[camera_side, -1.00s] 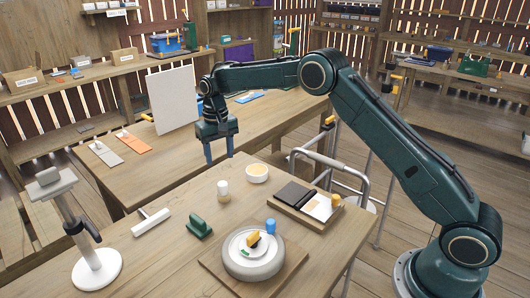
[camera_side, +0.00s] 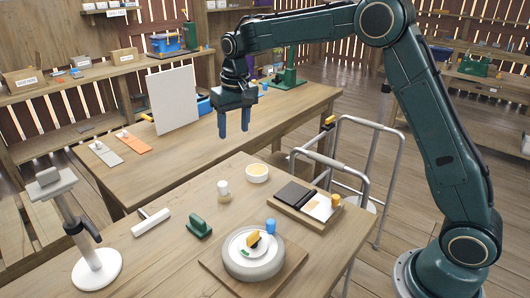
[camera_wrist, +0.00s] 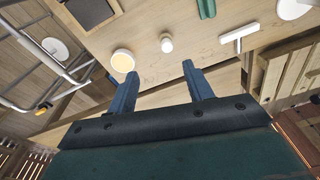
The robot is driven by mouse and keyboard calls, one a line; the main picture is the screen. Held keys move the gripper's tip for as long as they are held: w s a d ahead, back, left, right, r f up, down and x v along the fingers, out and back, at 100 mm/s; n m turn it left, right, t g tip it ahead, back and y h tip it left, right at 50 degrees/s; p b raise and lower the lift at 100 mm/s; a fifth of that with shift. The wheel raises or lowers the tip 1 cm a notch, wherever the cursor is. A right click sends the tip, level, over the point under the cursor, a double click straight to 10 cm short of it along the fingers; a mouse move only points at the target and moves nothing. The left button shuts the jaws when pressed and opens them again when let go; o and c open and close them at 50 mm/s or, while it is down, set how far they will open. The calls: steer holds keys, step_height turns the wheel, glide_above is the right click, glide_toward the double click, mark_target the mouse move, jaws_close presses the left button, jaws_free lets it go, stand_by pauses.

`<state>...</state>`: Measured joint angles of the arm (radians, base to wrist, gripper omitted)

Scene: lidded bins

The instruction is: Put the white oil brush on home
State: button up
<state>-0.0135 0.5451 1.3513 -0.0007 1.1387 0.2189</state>
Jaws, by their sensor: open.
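My gripper (camera_side: 233,133) is open and empty, raised above the far edge of the near table. It also shows in the wrist view (camera_wrist: 160,70), with nothing between its fingers. A white T-shaped tool (camera_side: 152,221) lies on the near table's left side, and in the wrist view (camera_wrist: 239,37) it is right of the fingers. A small white jar (camera_side: 223,190) with an amber lower part stands near the far edge, below the gripper; it also shows in the wrist view (camera_wrist: 167,43). I cannot tell which is the oil brush. No spot is clearly marked home.
A bowl (camera_side: 257,173), green block (camera_side: 199,227), tray with dark and white slabs (camera_side: 290,215), and round grey stand (camera_side: 252,265) bearing small items share the near table. A white post stand (camera_side: 97,270) is at left. A metal rail frame (camera_side: 365,160) stands at right.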

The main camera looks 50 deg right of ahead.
steer(key=s+r+n+t, duration=0.1)
steer(key=s+r, duration=0.4)
steer(key=s, duration=0.4)
steer(key=s+r+t, duration=0.1)
steer(key=s+r, duration=0.4)
steer(key=s, duration=0.4)
steer(key=s+f+t, duration=0.1)
steer(key=s+f, duration=0.1)
steer(key=s, duration=0.7)
steer(key=s+f+n+t, duration=0.1)
steer(key=s+f, duration=0.1)
steer(key=s, duration=0.7)
steer(key=shift+s+d+f, duration=0.15)
steer(key=shift+s+d, duration=0.05)
steer(key=shift+d, duration=0.15)
